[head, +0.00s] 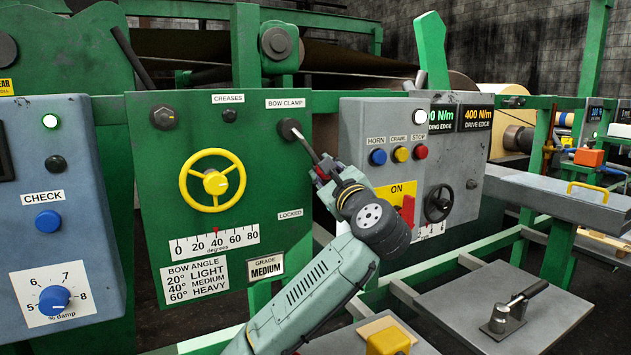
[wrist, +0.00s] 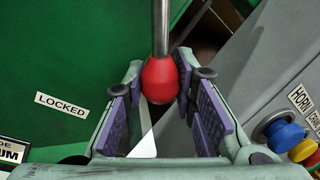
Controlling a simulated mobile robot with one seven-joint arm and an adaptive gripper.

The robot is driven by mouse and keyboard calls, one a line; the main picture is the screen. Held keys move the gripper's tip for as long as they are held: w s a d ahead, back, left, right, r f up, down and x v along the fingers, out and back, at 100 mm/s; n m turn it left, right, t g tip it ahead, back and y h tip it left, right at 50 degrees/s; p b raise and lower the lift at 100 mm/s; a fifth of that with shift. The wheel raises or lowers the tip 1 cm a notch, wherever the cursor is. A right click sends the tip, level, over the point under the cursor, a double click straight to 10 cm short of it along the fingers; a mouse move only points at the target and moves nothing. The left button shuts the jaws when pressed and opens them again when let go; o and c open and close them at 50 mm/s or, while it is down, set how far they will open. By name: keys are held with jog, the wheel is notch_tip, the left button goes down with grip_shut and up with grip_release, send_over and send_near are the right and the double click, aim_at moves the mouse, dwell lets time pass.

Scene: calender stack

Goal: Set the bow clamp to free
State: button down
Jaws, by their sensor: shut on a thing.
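The bow clamp lever (head: 305,145) is a thin metal rod on a dark round pivot (head: 290,129), under the BOW CLAMP label (head: 285,104) on the green panel. It slants down and to the right. Its red knob (wrist: 160,80) sits between the purple-padded fingers in the wrist view. My gripper (head: 322,173) is shut on this knob, which it mostly hides in the head view. A LOCKED label (head: 290,214) is lower on the panel, straight below the pivot; it also shows in the wrist view (wrist: 62,104). I see no FREE label.
A yellow handwheel (head: 213,181) is left of the lever. The grey control box (head: 360,130) stands close right of my gripper, with blue, yellow and red buttons (head: 400,154) and a red ON switch (head: 407,210). A blue-grey box (head: 80,240) is at far left.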

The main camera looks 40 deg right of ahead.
jog(key=shift+s+d+r+n+y, duration=0.15)
jog(key=shift+d+r+n+y, duration=0.15)
jog(key=shift+d+r+n, duration=0.6)
jog(key=shift+a+f, duration=0.2)
jog(key=c, duration=1.3)
grip_release()
jog(key=v, duration=1.2)
jog(key=shift+f, duration=0.3)
